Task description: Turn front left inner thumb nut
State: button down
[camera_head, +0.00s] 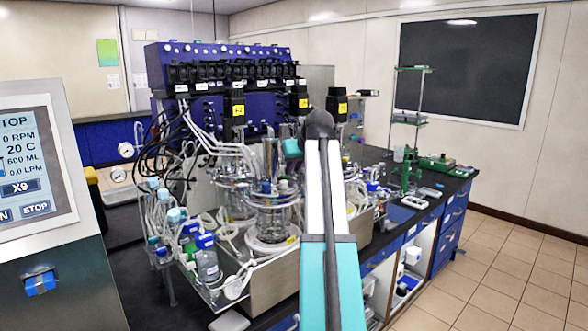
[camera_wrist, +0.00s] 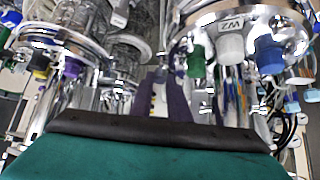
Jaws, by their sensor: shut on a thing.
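My gripper (camera_wrist: 166,88) shows in the wrist view, its dark fingers reaching into the gap between two steel-rimmed glass vessels. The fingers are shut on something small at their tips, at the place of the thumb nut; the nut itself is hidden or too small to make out. The left vessel (camera_wrist: 62,42) and the right vessel (camera_wrist: 240,22), with green, white and blue caps on its head plate, stand close on either side. In the head view my arm hides the gripper, and the front glass vessel (camera_head: 272,212) stands just left of the arm.
A blue control tower (camera_head: 225,60) with black pumps stands behind the vessels. Tubing and bottles (camera_head: 205,258) crowd the left of the bench. A screen unit (camera_head: 35,165) stands at the near left. The tiled floor (camera_head: 490,270) at the right is free.

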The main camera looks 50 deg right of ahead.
jog(key=c, duration=1.7)
grip_release()
jog(key=shift+s+r, duration=0.1)
jog(key=shift+r, duration=0.05)
jog(key=shift+b+v, duration=1.4)
jog(key=shift+v, duration=5.35)
jog(key=shift+a, duration=0.1)
jog(key=shift+c, duration=0.3)
